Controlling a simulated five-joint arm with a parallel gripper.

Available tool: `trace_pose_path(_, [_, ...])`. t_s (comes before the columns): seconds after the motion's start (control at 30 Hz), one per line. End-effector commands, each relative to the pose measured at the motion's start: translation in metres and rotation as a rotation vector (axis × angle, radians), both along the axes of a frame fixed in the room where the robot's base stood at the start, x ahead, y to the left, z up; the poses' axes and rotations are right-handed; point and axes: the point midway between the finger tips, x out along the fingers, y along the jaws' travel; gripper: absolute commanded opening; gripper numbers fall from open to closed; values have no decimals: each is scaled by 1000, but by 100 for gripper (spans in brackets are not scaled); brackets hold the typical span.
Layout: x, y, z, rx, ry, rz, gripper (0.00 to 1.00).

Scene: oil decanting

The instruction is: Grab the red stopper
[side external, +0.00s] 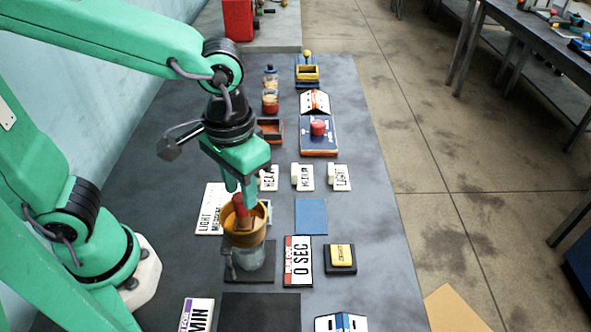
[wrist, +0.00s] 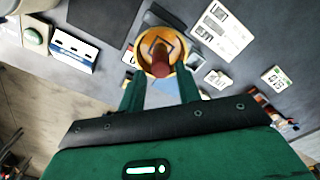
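The red stopper (side external: 240,205) stands in an amber funnel (side external: 262,220), which sits on top of a clear glass jar (side external: 250,260). In the wrist view the red stopper (wrist: 160,66) is seen end-on, inside the amber funnel's rim (wrist: 143,50). My gripper (side external: 238,186) is directly above the funnel, pointing down, with its fingertips close to the stopper's top. In the wrist view my gripper (wrist: 160,84) is open, and the stopper lies between the lines of its two fingers with a gap on each side. The stopper's lower end is hidden in the funnel.
A "0 SEC" card (side external: 298,262) and a dark block with a yellow top (side external: 341,257) are right of the jar. Small labelled cards (side external: 303,177) stand behind. A blue box with a red knob (side external: 318,142) is farther back. A blue square (side external: 311,216) lies flat.

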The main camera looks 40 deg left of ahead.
Motion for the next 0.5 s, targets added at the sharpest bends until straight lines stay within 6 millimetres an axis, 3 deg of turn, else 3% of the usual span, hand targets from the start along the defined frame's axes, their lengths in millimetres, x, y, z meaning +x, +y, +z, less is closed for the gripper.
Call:
trace_pose_path(0.3, [0, 2, -36, 2, 3, 0, 33])
trace_pose_path(0.5, [0, 2, -45, 1, 1, 0, 33])
